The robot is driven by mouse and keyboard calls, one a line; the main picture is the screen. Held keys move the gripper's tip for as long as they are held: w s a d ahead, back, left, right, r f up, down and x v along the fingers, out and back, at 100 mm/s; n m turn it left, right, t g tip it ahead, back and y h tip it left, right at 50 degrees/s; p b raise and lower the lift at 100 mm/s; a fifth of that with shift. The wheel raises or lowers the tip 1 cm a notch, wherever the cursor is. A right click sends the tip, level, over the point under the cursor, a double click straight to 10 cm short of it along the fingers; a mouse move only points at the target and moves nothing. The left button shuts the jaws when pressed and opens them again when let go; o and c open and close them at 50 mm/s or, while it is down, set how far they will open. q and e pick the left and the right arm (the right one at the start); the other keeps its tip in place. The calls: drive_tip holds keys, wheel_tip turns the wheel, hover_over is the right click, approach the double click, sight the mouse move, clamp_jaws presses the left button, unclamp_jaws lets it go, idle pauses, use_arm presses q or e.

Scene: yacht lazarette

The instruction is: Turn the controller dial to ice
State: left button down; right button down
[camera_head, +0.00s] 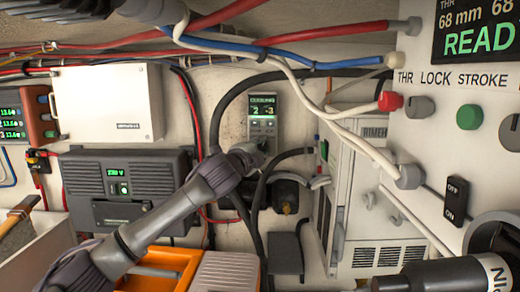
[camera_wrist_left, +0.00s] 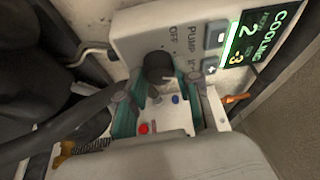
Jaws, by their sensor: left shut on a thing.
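The dark round dial (camera_wrist_left: 158,68) has a pale mark that points right, roughly toward that third word. My left gripper (camera_wrist_left: 158,88) is shut on the dial, one finger on each side. In the head view the left gripper (camera_head: 250,152) is at the controller's lower part, hiding the dial.
A white box (camera_head: 108,103) and a dark grey unit (camera_head: 130,187) are left of the controller. A thick black hose (camera_head: 222,105) curves around it. A white vented cabinet (camera_head: 365,215) stands to the right. An orange case (camera_head: 165,262) lies below my left arm.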

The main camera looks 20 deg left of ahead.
idle(0.4)
use_arm(q)
drive_tip(key=c, duration=0.8)
unclamp_jaws()
drive_tip(key=s, duration=0.4)
drive_tip(key=s+a, duration=0.1)
drive_tip(key=s, duration=0.7)
drive_tip(key=shift+a+f, duration=0.15)
drive_tip(key=shift+f, duration=0.1)
